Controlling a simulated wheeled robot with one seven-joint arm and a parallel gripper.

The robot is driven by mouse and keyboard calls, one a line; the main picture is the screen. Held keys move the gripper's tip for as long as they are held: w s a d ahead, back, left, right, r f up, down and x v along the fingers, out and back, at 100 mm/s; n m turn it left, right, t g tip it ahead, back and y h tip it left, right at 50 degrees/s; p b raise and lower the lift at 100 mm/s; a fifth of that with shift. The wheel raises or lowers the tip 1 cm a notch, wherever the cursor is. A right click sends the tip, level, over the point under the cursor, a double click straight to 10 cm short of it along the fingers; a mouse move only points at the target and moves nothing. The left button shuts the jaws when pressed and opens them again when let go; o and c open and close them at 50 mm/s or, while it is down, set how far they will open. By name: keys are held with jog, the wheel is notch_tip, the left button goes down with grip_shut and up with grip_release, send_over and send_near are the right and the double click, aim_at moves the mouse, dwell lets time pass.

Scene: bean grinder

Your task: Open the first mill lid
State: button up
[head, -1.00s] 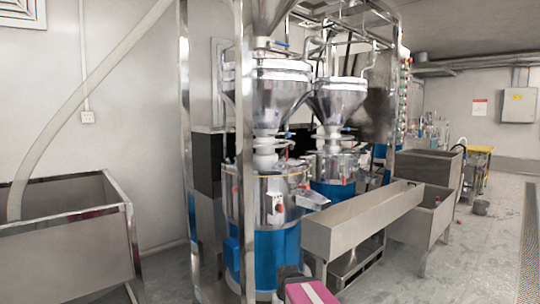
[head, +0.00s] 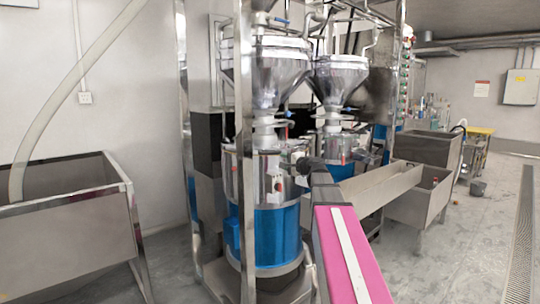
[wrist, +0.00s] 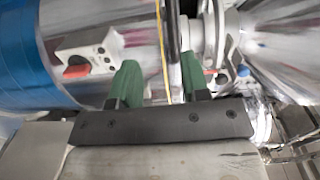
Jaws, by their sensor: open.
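The first mill (head: 277,235) is a steel and blue drum standing in the nearer frame bay, below a conical hopper (head: 280,75). Its lid (head: 240,149) is at the top of the drum, partly covered by pipes and a post. My gripper (head: 306,166) is at the upper right side of this mill in the head view; its fingers are hard to make out there. In the wrist view, turned sideways, my gripper (wrist: 159,82) has two green fingers apart with nothing clearly held. The mill's blue drum (wrist: 35,55) is left, and the rim area lies beyond the fingers.
A second mill (head: 338,165) with its own hopper stands behind to the right. A long steel trough (head: 385,185) runs beside my arm. A steel post (head: 246,200) stands in front of the first mill. Open floor lies at right.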

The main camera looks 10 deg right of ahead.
aim_at(271, 153)
jog(key=x, duration=0.3)
jog(key=r+x, duration=0.1)
jog(key=x, duration=0.6)
jog(key=shift+w+r, duration=0.3)
jog(key=shift+w, duration=0.2)
jog(key=shift+d, duration=0.1)
grip_shut()
